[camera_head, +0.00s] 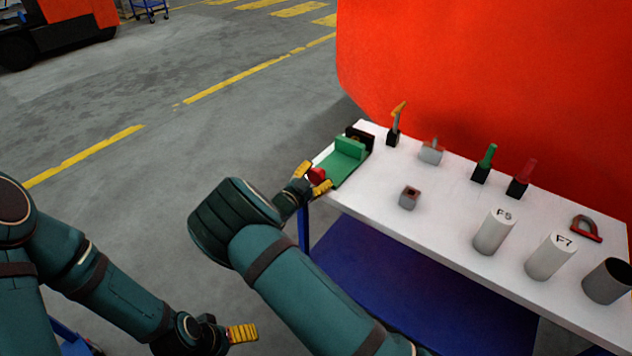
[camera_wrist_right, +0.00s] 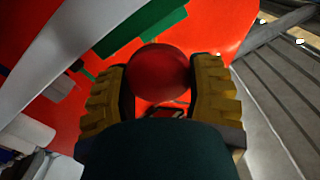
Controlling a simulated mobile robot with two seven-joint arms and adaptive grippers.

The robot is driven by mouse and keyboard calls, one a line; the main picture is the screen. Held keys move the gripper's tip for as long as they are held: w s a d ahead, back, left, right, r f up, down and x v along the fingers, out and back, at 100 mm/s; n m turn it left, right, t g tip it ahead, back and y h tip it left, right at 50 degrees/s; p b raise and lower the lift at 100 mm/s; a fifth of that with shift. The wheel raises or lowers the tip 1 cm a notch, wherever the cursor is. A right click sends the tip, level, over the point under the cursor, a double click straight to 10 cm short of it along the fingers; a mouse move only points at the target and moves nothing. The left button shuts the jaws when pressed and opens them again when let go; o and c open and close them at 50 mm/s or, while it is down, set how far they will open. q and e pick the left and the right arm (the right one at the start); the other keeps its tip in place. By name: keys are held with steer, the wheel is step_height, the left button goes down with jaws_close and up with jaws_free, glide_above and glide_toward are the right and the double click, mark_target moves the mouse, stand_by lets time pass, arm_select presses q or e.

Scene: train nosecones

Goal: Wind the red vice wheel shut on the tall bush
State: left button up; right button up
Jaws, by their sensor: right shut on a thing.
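The green vice (camera_head: 347,163) is at the left end of the white table, with a green jaw and a dark jaw behind it. Its red wheel (camera_head: 317,175) faces my arm. My right gripper (camera_head: 314,177) is shut on the wheel, one yellow finger on each side. In the right wrist view, the round red wheel (camera_wrist_right: 158,77) sits between the two fingers. A small brass-coloured spot (camera_head: 357,137) shows by the dark jaw; I cannot tell whether it is the tall bush. My left gripper (camera_head: 242,333) hangs low over the floor, its opening unclear.
The white table (camera_head: 430,225) also holds an orange-handled tool (camera_head: 397,115), green (camera_head: 485,160) and red (camera_head: 523,175) handled tools, grey blocks (camera_head: 409,197), pale cylinders (camera_head: 493,232), a dark-mouthed cylinder (camera_head: 607,281) and a red clamp (camera_head: 586,229). A large red nosecone (camera_head: 490,70) stands behind.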

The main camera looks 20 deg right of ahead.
steer(key=m, duration=0.3)
steer(key=shift+s+d+m, duration=0.1)
steer(key=shift+m, duration=0.3)
steer(key=m, duration=0.4)
steer(key=shift+f+m, duration=0.1)
steer(key=shift+m, duration=0.3)
steer(key=o, duration=1.2)
steer(key=shift+s+f, duration=0.1)
steer(key=shift+f, duration=0.05)
steer(key=shift+s+f, duration=0.1)
steer(key=shift+s+a+f, duration=0.1)
steer(key=shift+s+a, duration=0.1)
steer(key=shift+a, duration=0.25)
steer(key=shift+r+v, duration=0.2)
steer(key=shift+v, duration=1.55)
steer(key=shift+r+v, duration=0.25)
steer(key=shift+v, duration=1.5)
